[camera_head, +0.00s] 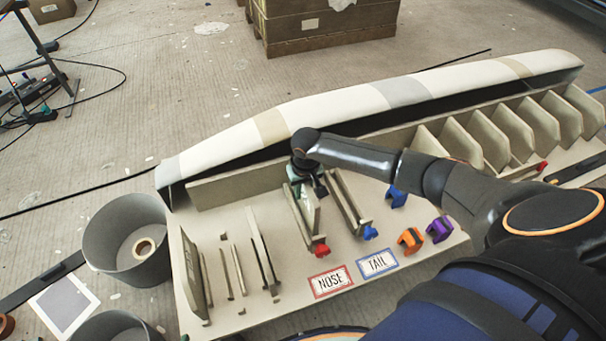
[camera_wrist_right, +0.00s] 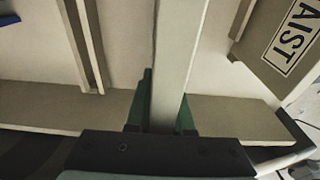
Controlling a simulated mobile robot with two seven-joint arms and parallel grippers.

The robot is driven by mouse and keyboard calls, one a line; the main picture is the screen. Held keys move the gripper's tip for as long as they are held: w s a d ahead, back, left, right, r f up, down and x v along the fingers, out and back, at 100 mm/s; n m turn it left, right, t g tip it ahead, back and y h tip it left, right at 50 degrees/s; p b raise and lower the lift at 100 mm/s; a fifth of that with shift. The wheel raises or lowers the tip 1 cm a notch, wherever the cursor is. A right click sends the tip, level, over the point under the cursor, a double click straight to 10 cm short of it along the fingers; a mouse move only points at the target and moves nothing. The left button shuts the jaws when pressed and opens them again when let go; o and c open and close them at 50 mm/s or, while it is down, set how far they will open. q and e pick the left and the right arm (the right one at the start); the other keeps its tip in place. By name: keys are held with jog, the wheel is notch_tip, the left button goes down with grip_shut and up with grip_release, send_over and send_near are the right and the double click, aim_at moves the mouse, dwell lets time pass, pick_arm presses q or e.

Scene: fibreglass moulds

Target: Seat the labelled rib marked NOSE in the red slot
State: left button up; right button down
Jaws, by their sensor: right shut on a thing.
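My right gripper (camera_head: 307,186) is shut on a pale beige rib (camera_head: 313,214) above the red slot, which has a red clamp (camera_head: 320,248) at its near end. In the right wrist view, the green fingers (camera_wrist_right: 165,105) grip the held rib (camera_wrist_right: 175,50), seen edge-on. No label shows on it, so I cannot tell whether it is NOSE, or whether its foot is down in the slot. The red-bordered NOSE card (camera_head: 331,282) lies in front of that slot. My left gripper is not in view.
The slot with the blue clamp (camera_head: 370,233) stands just right, with the TAIL card (camera_head: 377,262) before it. A panel with lettering ending "AIST" (camera_wrist_right: 288,40) shows in the wrist view. Loose clamps, blue (camera_head: 396,197), orange (camera_head: 410,240) and purple (camera_head: 439,229), sit right. A grey bucket (camera_head: 128,240) stands left.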

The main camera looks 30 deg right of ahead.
aim_at(303, 202)
pick_arm(q)
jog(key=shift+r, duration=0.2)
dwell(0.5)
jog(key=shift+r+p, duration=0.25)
jog(key=shift+p, duration=0.2)
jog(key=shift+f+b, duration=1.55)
pick_arm(e)
jog(key=shift+f, duration=2.6)
jog(key=c, duration=0.7)
grip_release()
jog(key=r+p, duration=0.1)
jog(key=r, duration=0.2)
jog(key=r+p, duration=0.1)
jog(key=r, duration=0.3)
jog(key=s+r+p, duration=0.1)
jog(key=r+p, duration=0.1)
jog(key=r, duration=0.2)
jog(key=shift+s+a+r, duration=0.1)
jog(key=shift+s+r, duration=0.1)
jog(key=shift+r, duration=0.5)
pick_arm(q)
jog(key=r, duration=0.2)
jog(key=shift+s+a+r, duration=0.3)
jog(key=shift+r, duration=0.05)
